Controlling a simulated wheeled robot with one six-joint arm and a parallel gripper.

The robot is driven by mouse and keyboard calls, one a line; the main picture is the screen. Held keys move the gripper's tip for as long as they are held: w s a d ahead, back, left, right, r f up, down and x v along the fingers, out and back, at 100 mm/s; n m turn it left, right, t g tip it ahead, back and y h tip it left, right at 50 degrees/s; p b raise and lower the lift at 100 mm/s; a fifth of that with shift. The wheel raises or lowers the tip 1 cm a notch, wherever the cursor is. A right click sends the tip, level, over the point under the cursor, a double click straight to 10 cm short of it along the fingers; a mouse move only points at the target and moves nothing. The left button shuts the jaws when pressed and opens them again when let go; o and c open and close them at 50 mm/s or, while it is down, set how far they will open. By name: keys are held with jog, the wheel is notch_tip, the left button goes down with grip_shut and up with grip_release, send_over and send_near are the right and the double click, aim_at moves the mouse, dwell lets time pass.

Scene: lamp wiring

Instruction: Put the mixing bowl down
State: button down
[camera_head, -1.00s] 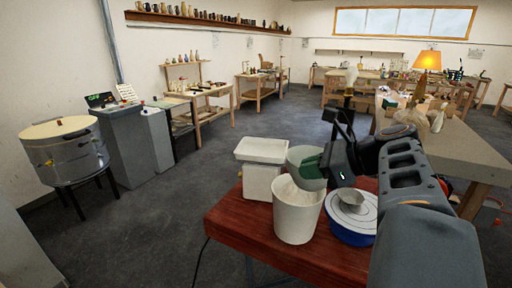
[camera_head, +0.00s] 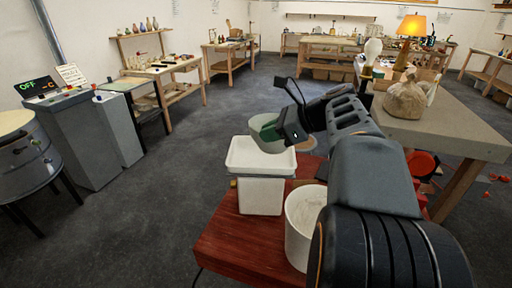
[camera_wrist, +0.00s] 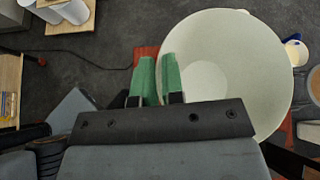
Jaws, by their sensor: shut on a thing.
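The pale mixing bowl (camera_head: 270,146) is held in the air by my gripper (camera_head: 276,130), just behind the white tray-topped box in the head view. My gripper's green fingers are shut on the bowl's rim. In the wrist view the bowl (camera_wrist: 235,55) shows from above, empty, to the right of my fingers (camera_wrist: 160,75). Part of the bowl is hidden behind the tray in the head view. Whether the bowl touches anything beneath it cannot be told.
A red-brown table (camera_head: 232,250) bears a white box with a tray (camera_head: 262,155) and a white bucket (camera_head: 300,220). A grey workbench (camera_head: 450,130) with a wrapped bag (camera_head: 405,100) and a lit lamp (camera_head: 411,28) stands to the right. Open floor (camera_head: 170,200) lies left.

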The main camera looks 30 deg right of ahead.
jog(key=w, duration=0.1)
jog(key=w+f, duration=0.1)
jog(key=w, duration=0.1)
jog(key=w+f, duration=0.1)
jog(key=shift+w+d+p, duration=0.3)
jog(key=shift+p, duration=0.1)
jog(key=w+f, duration=0.2)
jog(key=f, duration=0.1)
jog(key=w+f, duration=0.1)
jog(key=shift+w+d+f, duration=0.3)
jog(key=shift+w+d, duration=0.05)
jog(key=shift+w, duration=0.05)
jog(key=f, duration=0.1)
jog(key=w+f, duration=0.1)
jog(key=f, duration=0.1)
jog(key=shift+w+d+f, duration=0.1)
jog(key=shift+w+f, duration=0.1)
jog(key=shift+f, duration=0.05)
jog(key=shift+s+f, duration=0.1)
jog(key=shift+f, duration=0.45)
jog(key=c, duration=1.2)
grip_release()
